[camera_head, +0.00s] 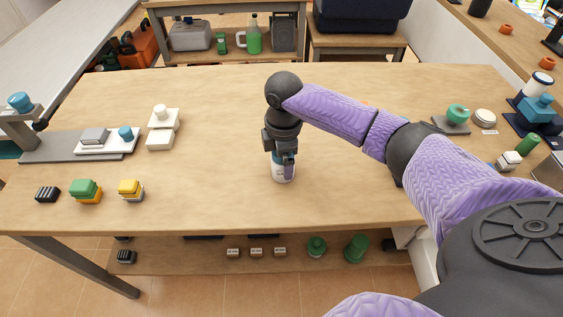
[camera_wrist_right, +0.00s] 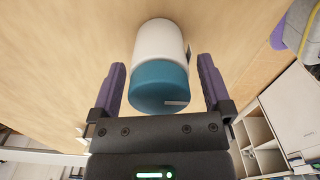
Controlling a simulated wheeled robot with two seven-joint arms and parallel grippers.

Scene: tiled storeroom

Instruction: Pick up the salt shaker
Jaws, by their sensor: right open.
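The salt shaker (camera_head: 282,174) stands upright on the wooden table, a white body with a blue-teal cap. In the right wrist view the salt shaker (camera_wrist_right: 159,68) lies between the two purple fingers of my right gripper (camera_wrist_right: 163,88). Gaps show between the shaker and both fingers, so the gripper is open around its cap end. In the head view my right gripper (camera_head: 281,158) comes down over the shaker and hides part of its top. My left gripper does not show.
The wooden table (camera_head: 210,100) is clear around the shaker. Green and yellow block stacks (camera_head: 85,190) and a white stack (camera_head: 162,127) stand to the left. A grey board (camera_head: 60,146) lies at the far left. Several small items, including a teal knob (camera_head: 457,112), stand at the right.

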